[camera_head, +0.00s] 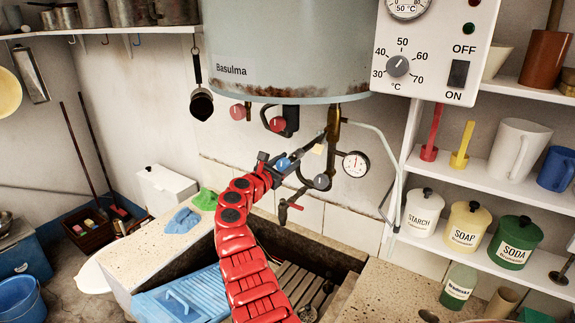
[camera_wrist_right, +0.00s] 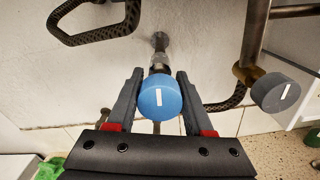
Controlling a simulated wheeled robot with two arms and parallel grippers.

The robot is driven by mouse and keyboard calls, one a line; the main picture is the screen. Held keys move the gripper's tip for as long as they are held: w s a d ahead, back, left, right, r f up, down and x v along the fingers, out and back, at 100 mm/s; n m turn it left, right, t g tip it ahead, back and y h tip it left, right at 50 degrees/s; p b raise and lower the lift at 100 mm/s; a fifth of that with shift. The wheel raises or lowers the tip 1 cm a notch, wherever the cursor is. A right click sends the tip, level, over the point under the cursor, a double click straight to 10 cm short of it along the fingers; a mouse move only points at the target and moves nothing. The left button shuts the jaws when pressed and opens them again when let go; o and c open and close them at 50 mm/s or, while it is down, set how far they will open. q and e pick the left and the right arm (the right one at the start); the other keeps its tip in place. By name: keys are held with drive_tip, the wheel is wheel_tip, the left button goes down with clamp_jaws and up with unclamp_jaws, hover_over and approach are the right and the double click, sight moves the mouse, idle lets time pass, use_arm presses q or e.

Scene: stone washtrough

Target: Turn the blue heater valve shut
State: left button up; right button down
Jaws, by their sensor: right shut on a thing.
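The blue heater valve (camera_head: 283,163) is a round knob on the pipework under the grey boiler. In the right wrist view the blue knob (camera_wrist_right: 160,97) faces me, with its white mark almost upright. My right gripper (camera_head: 279,164), on the red arm, is at the knob. In the wrist view its two dark fingers (camera_wrist_right: 160,80) stand one on each side of the knob and are shut on it. The valve stem runs back to the wall behind it. My left gripper is not in view.
A grey knob (camera_wrist_right: 274,92) sits on a pipe to the right of the blue one. Red knobs (camera_head: 277,124), a black looped hose and a pressure gauge (camera_head: 356,164) are close by. The stone trough (camera_head: 340,262) lies below. Shelves with jars stand at right.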

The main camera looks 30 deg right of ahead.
drive_tip(key=m+b, duration=0.3)
drive_tip(key=b, duration=0.1)
drive_tip(key=m+b, duration=0.4)
drive_tip(key=b, duration=0.1)
drive_tip(key=m+b, duration=0.4)
drive_tip(key=b, duration=0.1)
drive_tip(key=shift+f, duration=0.25)
drive_tip(key=m+b, duration=0.2)
drive_tip(key=shift+r+m, duration=0.1)
drive_tip(key=shift+m, duration=0.3)
drive_tip(key=shift+r+m+b, duration=0.25)
drive_tip(key=shift+m+b, duration=0.4)
drive_tip(key=shift+m, duration=0.75)
drive_tip(key=c, duration=0.7)
unclamp_jaws()
drive_tip(key=o, duration=0.4)
drive_tip(key=shift+f, duration=0.1)
